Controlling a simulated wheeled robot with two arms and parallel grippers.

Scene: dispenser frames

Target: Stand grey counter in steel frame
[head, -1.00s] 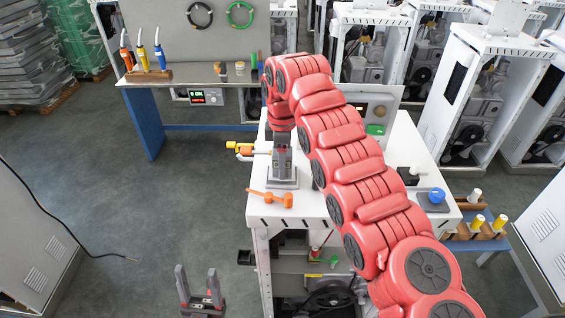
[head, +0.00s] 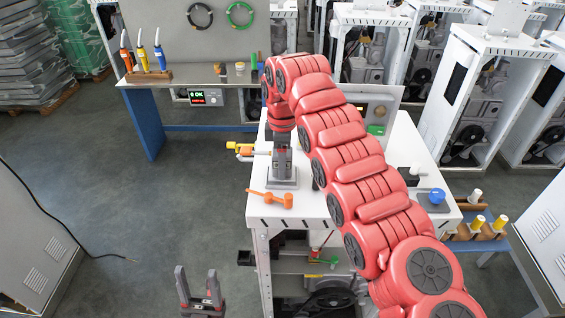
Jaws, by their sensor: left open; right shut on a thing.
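My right gripper (head: 282,150) points down over the left part of a white-topped frame (head: 320,208). It is shut on a grey piece with a flat square foot (head: 283,183), which looks like the grey counter. The fingers and arm cover much of it, and I cannot tell whether its foot touches the white top. The frame, which seems to be the steel frame, is open below its top. My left gripper (head: 198,275) is open and empty, low in front and left of the frame, apart from it.
A blue knob (head: 437,196) is at the right. A workbench (head: 190,72) with bottles stands behind. Several other frames stand at the back right.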

